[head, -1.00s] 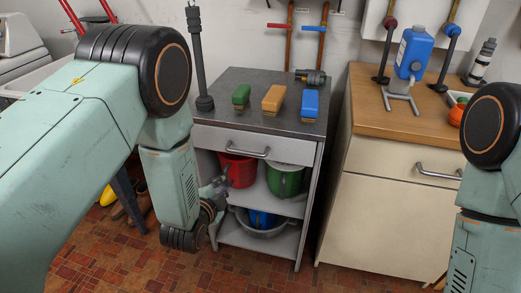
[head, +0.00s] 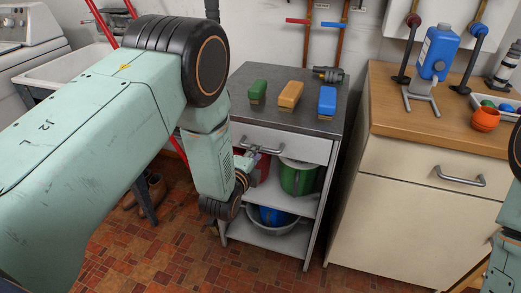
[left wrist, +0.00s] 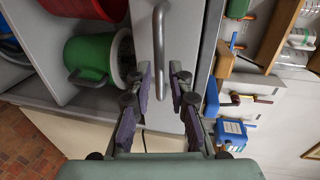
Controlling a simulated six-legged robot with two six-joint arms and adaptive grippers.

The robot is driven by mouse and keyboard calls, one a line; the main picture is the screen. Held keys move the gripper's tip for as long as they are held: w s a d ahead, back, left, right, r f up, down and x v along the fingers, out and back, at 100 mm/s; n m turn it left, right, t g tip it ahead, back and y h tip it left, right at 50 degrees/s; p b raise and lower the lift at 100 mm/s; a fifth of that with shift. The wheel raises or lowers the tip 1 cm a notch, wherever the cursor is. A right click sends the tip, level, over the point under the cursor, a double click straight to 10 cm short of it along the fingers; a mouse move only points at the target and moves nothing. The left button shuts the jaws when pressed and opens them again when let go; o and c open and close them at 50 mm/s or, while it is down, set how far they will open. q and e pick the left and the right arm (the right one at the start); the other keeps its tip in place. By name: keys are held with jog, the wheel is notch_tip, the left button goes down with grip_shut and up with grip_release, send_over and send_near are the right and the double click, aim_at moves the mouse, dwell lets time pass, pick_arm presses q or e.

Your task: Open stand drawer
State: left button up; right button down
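The grey stand (head: 318,215) has a light drawer front (head: 305,149) under its dark top. The drawer sits shut. Its curved metal handle (head: 268,151) also shows in the left wrist view (left wrist: 160,25). My right gripper is out of view; only part of my right arm shows at the right edge.
Three brushes stand on the stand top, green (head: 258,90), orange (head: 290,95) and blue (head: 327,101). A green bucket (head: 296,178) and a grey basin (head: 275,220) are on the shelves below. A wooden-topped cabinet (head: 395,215) stands to the right.

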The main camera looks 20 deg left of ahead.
pick_arm(q)
jog(key=shift+b+x, duration=0.45)
jog(key=shift+x, duration=1.6)
jog(key=shift+d, duration=0.1)
grip_shut()
